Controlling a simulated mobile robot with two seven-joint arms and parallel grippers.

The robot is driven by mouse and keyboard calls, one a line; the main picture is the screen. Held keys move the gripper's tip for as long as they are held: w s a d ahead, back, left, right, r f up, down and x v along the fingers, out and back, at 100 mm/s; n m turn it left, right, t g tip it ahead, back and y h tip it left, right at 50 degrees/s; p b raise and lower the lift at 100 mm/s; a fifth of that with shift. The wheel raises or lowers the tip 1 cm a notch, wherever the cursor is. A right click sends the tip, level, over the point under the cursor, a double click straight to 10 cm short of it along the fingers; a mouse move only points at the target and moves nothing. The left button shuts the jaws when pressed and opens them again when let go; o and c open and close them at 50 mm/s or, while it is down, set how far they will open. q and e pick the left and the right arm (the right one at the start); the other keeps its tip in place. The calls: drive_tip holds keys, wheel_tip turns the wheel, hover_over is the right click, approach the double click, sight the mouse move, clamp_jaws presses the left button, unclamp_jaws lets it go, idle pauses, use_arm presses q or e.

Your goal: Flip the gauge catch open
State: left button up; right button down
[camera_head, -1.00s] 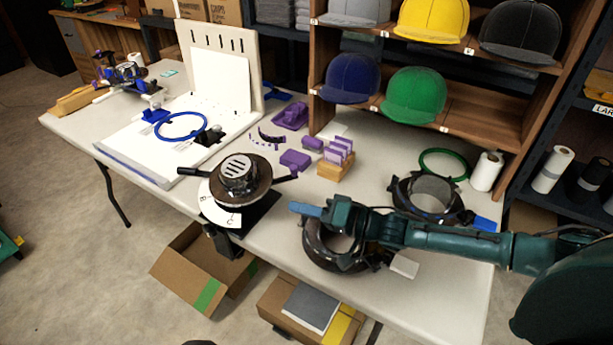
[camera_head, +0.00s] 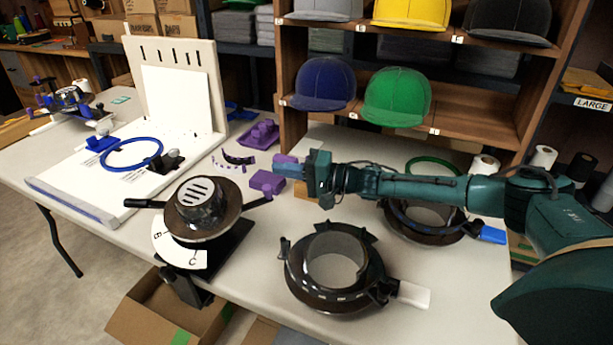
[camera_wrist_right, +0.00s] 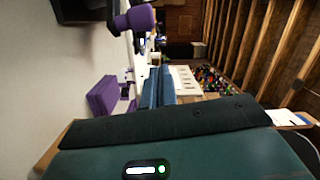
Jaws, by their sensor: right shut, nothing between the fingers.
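My right gripper (camera_head: 288,168) reaches in from the right above the table, pointing left, shut and empty. Its fingers (camera_wrist_right: 160,92) also show in the right wrist view. A black round cap stand (camera_head: 198,205) with a slotted top, side handles and a white lettered plate (camera_head: 166,243) stands to the left of and nearer than the gripper. I cannot tell for sure which part is the gauge catch. A black ring with a clamp and white tab (camera_head: 335,270) lies in front of the gripper, apart from it. My left gripper is out of view.
A purple block (camera_head: 267,183) lies close to my gripper. A second black ring with a blue tab (camera_head: 430,222) lies partly under my arm. A white board (camera_head: 165,90) and blue hoop (camera_head: 132,154) are at left. A cap shelf (camera_head: 292,110) stands behind.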

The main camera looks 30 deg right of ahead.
sight(269, 192)
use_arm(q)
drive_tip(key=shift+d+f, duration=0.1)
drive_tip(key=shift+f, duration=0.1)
use_arm(e)
drive_tip(key=shift+s+a+f, duration=0.2)
drive_tip(key=shift+s+a, duration=0.45)
drive_tip(key=shift+s, duration=0.05)
drive_tip(key=shift+s+a+f, duration=0.2)
drive_tip(key=shift+s+a, duration=0.4)
drive_tip(key=shift+s, duration=0.05)
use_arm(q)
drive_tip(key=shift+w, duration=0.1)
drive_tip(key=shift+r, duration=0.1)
use_arm(e)
drive_tip(key=s+p, duration=0.1)
drive_tip(key=p, duration=0.1)
drive_tip(key=s+p, duration=0.1)
drive_tip(key=p, duration=0.1)
drive_tip(key=s+p, duration=0.1)
drive_tip(key=p, duration=0.1)
drive_tip(key=shift+s+a+f, duration=0.15)
drive_tip(key=shift+s+a, duration=0.1)
drive_tip(key=shift+a, duration=0.05)
drive_tip(key=shift+s+f, duration=0.1)
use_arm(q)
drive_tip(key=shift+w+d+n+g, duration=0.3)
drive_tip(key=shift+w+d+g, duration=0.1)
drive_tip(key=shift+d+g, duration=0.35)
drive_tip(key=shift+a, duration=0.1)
